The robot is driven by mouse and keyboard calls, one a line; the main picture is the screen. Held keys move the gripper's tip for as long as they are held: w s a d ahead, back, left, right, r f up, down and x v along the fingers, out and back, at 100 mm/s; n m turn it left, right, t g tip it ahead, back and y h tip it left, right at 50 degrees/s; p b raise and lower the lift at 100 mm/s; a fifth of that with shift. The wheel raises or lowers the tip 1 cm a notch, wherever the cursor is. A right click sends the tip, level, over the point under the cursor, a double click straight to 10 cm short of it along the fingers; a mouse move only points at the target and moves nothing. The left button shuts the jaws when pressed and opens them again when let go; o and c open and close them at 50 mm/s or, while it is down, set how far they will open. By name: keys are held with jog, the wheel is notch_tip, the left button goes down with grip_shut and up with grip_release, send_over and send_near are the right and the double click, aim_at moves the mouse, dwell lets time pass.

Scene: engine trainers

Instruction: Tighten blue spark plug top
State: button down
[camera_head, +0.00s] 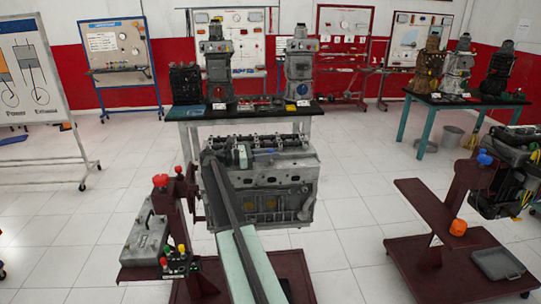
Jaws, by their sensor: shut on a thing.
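A grey engine block (283,183) stands in the middle with its long top face towards me. My arm reaches up from the bottom centre to the left part of the engine's top. My gripper (246,155) is small at the arm's far end and is shut over the engine top. The fingers and the exact contact are too small to make out. The plug's seat is hidden.
A red stand (171,210) with coloured knobs and a grey case is close on the left. A dark red trolley (450,265) stands at the right. A table (245,112) with engine models is behind the engine. White floor lies open between them.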

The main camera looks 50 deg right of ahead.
jog(key=c, duration=1.3)
grip_release()
jog(key=shift+o, duration=0.2)
jog(key=shift+w+a, duration=0.1)
jog(key=v, duration=0.7)
jog(key=shift+w+a, duration=0.15)
jog(key=shift+a, duration=0.1)
